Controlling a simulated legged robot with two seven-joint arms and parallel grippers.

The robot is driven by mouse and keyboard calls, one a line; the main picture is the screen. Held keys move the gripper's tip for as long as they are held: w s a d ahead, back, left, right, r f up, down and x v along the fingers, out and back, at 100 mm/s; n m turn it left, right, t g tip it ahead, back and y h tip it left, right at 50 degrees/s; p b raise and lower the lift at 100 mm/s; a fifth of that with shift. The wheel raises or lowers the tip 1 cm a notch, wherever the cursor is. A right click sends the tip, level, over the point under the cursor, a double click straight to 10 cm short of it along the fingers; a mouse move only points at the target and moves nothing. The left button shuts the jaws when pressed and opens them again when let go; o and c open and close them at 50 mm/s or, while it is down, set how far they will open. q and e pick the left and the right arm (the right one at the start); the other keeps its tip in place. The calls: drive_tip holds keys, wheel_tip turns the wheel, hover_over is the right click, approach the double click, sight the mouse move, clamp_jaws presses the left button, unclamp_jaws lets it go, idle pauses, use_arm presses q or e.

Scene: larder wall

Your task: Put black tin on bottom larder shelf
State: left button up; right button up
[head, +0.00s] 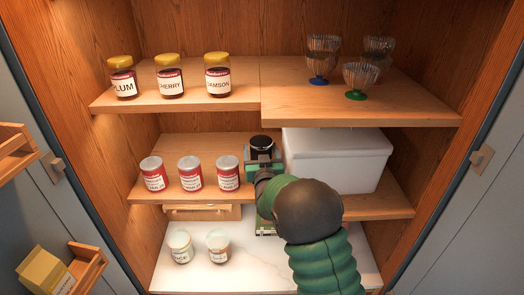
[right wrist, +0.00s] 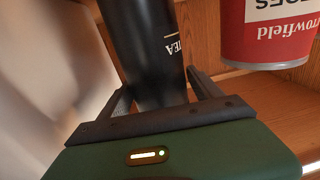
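The black tin (head: 261,143) stands upright at the middle shelf (head: 385,207), between the red tins and a white box. It fills the middle of the right wrist view (right wrist: 155,50), upside down, with part of its light lettering showing. My right gripper (head: 263,160) has one finger on each side of the tin, and both look closed against it. The right wrist view shows these fingers (right wrist: 160,95) close up. I cannot tell whether the tin touches the shelf. The bottom larder shelf (head: 225,275) is pale marble, partly hidden by my right arm. My left gripper is out of view.
Several red tins (head: 190,174) stand just left of the black tin; one is close in the right wrist view (right wrist: 268,30). The white box (head: 338,160) is on the right. Two jars (head: 181,246) stand at the bottom left. Glasses (head: 322,58) and jam jars (head: 170,77) are above.

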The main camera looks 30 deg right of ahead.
drive_tip(key=shift+a, duration=0.15)
drive_tip(key=shift+a+r+p, duration=0.1)
drive_tip(key=shift+r+p, duration=0.2)
drive_tip(key=shift+r, duration=0.05)
drive_tip(key=b+v, duration=0.5)
drive_tip(key=v, duration=0.7)
drive_tip(key=shift+f+b, duration=0.2)
drive_tip(key=shift+b, duration=0.1)
drive_tip(key=shift+f, duration=0.1)
